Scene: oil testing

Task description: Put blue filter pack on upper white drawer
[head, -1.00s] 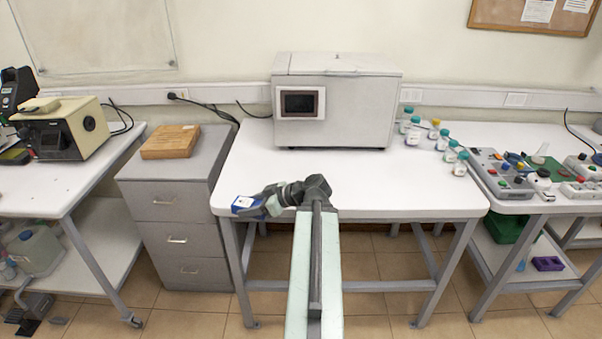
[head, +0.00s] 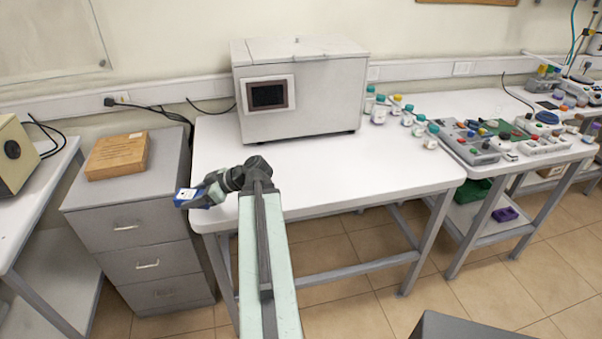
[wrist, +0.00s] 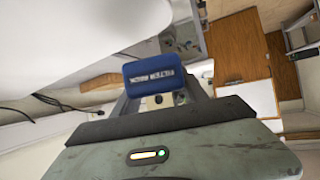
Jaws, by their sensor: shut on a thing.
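My gripper (head: 207,192) is shut on the blue filter pack (head: 186,197), which shows a white label in the head view. The wrist view shows the blue pack (wrist: 153,83) between the fingers, with pale lettering on the face towards the camera. A wooden cabinet with white fronts stands beyond it in the wrist view; its upper white drawer (wrist: 238,45) looks shut. No white drawer shows in the head view.
The white table (head: 330,175) bears a grey-white machine (head: 300,95) and several capped bottles at its right. A grey drawer cabinet (head: 140,215) with a brown box (head: 117,156) stands to the left. Tiled floor is free at the front right, beside a dark grey block (head: 465,327).

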